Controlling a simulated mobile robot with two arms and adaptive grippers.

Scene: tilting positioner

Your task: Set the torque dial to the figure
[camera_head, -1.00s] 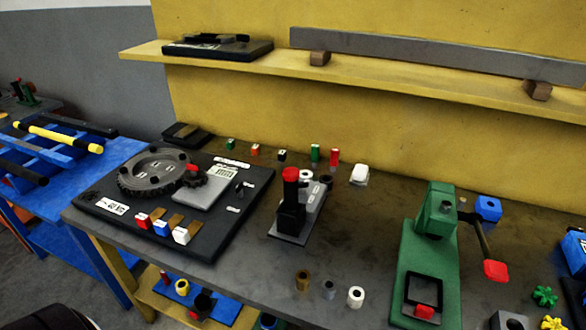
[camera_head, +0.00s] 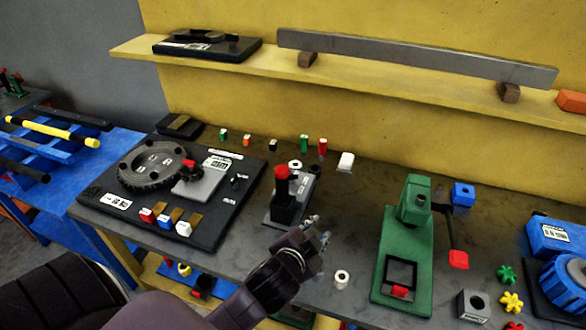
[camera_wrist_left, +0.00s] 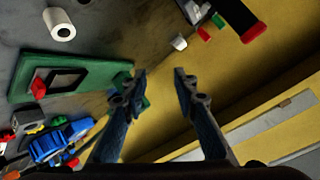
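A blue unit with a white label (camera_head: 555,235) and a ribbed blue round part (camera_head: 566,284) stands at the right edge, partly cut off. It also shows in the left wrist view (camera_wrist_left: 58,143). At the left, a dark toothed disc (camera_head: 150,165) with small white labels lies on a black board (camera_head: 222,206). I cannot tell which is the torque dial, nor read any figure. My left gripper (camera_head: 318,229) is over the bench, between the black red-topped post (camera_head: 285,200) and the green press (camera_head: 400,250). Its fingers (camera_wrist_left: 160,71) are apart and empty. My right gripper is not in view.
A white ring (camera_head: 342,279), a grey block (camera_head: 474,305) and small green and yellow knobs (camera_head: 511,301) are near the front. Several small coloured blocks line the back. A yellow shelf (camera_head: 400,82) runs along the wall.

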